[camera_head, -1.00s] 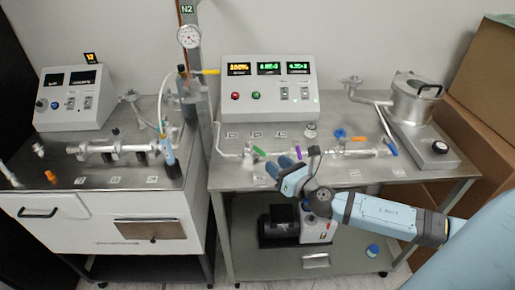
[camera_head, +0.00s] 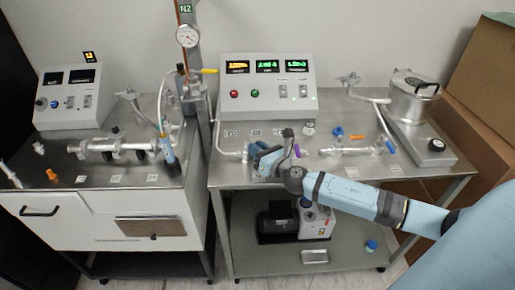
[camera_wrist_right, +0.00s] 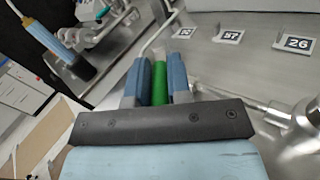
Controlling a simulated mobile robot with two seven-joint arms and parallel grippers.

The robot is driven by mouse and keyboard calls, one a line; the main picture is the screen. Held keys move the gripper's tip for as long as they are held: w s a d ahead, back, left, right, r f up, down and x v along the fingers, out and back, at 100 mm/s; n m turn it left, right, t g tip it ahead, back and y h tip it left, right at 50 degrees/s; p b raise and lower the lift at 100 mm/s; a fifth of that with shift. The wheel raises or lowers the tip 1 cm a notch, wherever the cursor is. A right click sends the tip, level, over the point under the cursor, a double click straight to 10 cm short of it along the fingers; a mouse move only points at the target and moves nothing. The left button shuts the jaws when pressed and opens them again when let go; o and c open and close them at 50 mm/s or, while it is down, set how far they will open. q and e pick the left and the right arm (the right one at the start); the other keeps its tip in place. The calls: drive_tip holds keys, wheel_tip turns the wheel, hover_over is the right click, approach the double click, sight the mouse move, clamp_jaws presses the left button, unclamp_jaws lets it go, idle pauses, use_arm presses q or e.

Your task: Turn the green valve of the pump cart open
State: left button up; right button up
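The green valve handle (camera_wrist_right: 158,84) shows in the right wrist view between the two blue fingers of my right gripper (camera_wrist_right: 157,80). The fingers lie close against it on both sides, with no clear gap. In the head view my right gripper (camera_head: 263,160) is at the left end of the pipe line on the pump cart (camera_head: 225,178) and hides the green handle. The valve body is mostly hidden. My left gripper is not in view.
Purple (camera_head: 296,153), orange (camera_head: 355,138) and blue (camera_head: 391,146) handles sit further right along the pipes. A control box (camera_head: 268,88) stands behind. A vertical post (camera_head: 198,100) with a gauge (camera_head: 188,36) rises to the left. A metal chamber (camera_head: 414,97) stands at the right.

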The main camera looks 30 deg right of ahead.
clamp_jaws()
drive_tip(key=shift+d+f+n+y+b, duration=0.25)
drive_tip(key=shift+n+y+b, duration=0.15)
drive_tip(key=shift+y+b, duration=0.5)
drive_tip(key=shift+d+r+n+g+y+b, duration=0.1)
drive_tip(key=shift+r+n+g+y+b, duration=0.1)
drive_tip(key=shift+n+g+y+b, duration=0.3)
drive_tip(key=shift+r, duration=0.1)
drive_tip(key=o, duration=0.5)
unclamp_jaws()
wheel_tip(320, 180, up, 6)
drive_tip(key=shift+w+f+p, duration=0.1)
drive_tip(key=shift+f+p, duration=0.15)
drive_tip(key=shift+p, duration=0.95)
wheel_tip(320, 180, up, 14)
drive_tip(key=p, duration=0.3)
drive_tip(key=shift+r, duration=0.25)
